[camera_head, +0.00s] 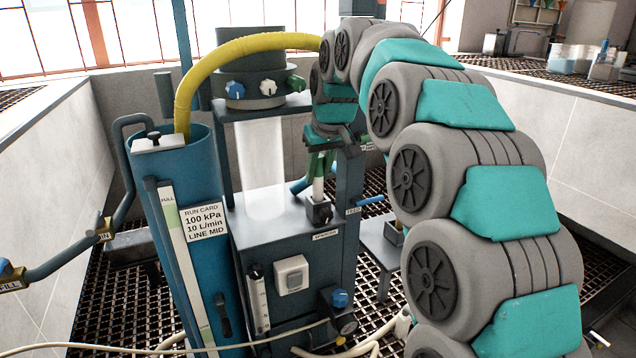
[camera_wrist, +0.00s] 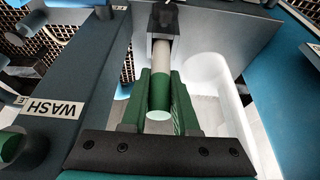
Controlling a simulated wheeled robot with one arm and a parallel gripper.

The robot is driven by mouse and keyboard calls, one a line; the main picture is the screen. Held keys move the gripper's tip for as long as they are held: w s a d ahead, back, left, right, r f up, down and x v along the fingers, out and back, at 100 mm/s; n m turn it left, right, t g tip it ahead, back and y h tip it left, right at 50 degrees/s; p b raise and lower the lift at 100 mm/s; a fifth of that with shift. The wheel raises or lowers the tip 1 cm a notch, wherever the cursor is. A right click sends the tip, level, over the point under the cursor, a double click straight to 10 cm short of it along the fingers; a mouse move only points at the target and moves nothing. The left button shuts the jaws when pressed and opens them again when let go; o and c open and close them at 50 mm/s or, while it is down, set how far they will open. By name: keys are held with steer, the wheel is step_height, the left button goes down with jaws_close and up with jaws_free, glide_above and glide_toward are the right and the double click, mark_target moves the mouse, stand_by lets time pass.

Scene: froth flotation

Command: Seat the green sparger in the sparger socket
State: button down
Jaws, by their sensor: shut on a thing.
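The green sparger is a slim rod with a dark green band and a pale lower tube. In the wrist view, the sparger (camera_wrist: 161,92) lies between the green fingers of my gripper (camera_wrist: 158,100), which is shut on it. In the head view, the pale tube of the sparger (camera_head: 318,188) hangs upright below my gripper (camera_head: 320,162). The socket also shows in the wrist view (camera_wrist: 152,48). I cannot tell how deep the tube sits; its tip is hidden.
A clear column (camera_head: 264,160) stands left of the socket, under a dark head with knobs (camera_head: 255,88). A blue post with a WASH label (camera_wrist: 68,108) is close on the left in the wrist view. A yellow hose (camera_head: 215,55) arches to a blue cylinder (camera_head: 190,235).

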mark_target(320, 176)
steer(key=shift+f, duration=1.35)
steer(key=shift+f, duration=0.15)
steer(key=c, duration=0.7)
jaws_free()
steer(key=shift+f, duration=0.1)
steer(key=shift+s+r, duration=0.15)
steer(key=shift+r, duration=0.5)
steer(key=v, duration=1.1)
steer(key=shift+r, duration=0.1)
